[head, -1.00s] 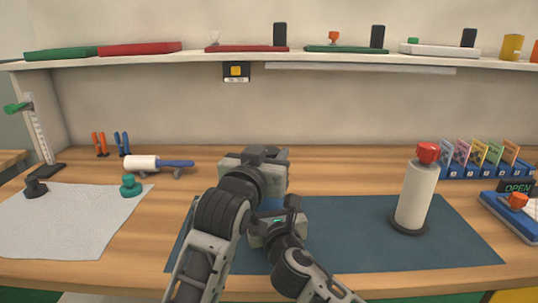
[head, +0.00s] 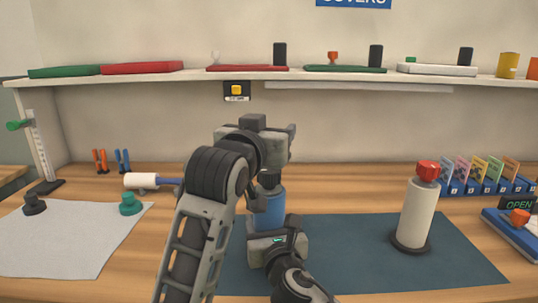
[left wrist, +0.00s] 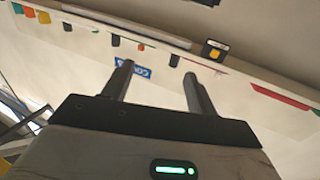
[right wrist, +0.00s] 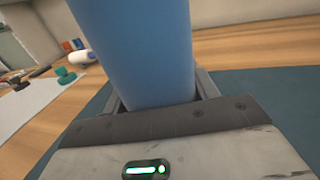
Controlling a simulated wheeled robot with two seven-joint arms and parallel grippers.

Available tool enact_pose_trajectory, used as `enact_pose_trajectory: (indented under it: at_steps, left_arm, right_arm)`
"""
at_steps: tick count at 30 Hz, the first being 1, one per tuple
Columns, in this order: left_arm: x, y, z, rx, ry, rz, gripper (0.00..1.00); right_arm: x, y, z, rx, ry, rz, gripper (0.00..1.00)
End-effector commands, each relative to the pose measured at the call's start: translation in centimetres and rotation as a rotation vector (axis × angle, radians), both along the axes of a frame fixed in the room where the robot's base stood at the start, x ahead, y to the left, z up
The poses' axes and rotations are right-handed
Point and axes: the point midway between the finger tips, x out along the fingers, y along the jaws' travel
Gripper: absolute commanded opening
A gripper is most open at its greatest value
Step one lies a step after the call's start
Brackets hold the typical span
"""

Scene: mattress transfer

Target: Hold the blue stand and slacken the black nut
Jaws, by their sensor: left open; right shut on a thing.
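The blue stand (head: 270,212) is upright on the dark blue mat, partly covered by my arms. A dark piece on its top, which appears to be the black nut (head: 269,181), shows below my left gripper. My right gripper (head: 277,245) is shut on the stand; the right wrist view shows the blue body (right wrist: 140,50) between its fingers. My left gripper (head: 265,138) is above the stand and apart from it. In the left wrist view its two fingers (left wrist: 158,72) are apart with nothing between them.
A white cylinder with a red top (head: 415,215) stands on the mat's right part (head: 350,265). A white sheet (head: 60,240) with dark and green knobs lies left. A white-and-blue roller (head: 142,181) lies behind it. A shelf (head: 220,78) spans the back.

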Motion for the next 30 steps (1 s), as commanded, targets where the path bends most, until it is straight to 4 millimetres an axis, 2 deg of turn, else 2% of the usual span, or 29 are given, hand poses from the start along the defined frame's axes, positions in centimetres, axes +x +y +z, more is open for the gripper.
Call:
enact_pose_trajectory:
  at_steps: [4,17,20,23,27,30]
  left_arm:
    - [0.0,0.0,1.2,-0.001,0.000,0.000,0.58]
    - [0.4,0.4,1.6,0.022,-0.031,0.016,0.59]
    - [1.6,1.5,2.3,0.095,-0.125,0.061,0.59]
    - [3.0,3.3,3.9,0.233,-0.294,0.135,0.59]
    - [4.5,5.6,6.4,0.520,-0.594,0.256,0.59]
    - [4.7,6.4,7.6,0.747,-0.812,0.328,0.59]
  right_arm:
    - [0.0,0.0,0.4,0.003,-0.009,0.002,0.04]
    - [0.0,0.1,0.5,0.003,-0.009,0.002,0.04]
    - [0.0,0.1,0.5,0.003,-0.009,0.002,0.04]
    - [0.0,0.1,0.5,0.003,-0.009,0.002,0.04]
    - [0.0,0.1,0.5,0.003,-0.009,0.002,0.04]
    - [0.0,0.1,0.5,0.003,-0.009,0.002,0.04]
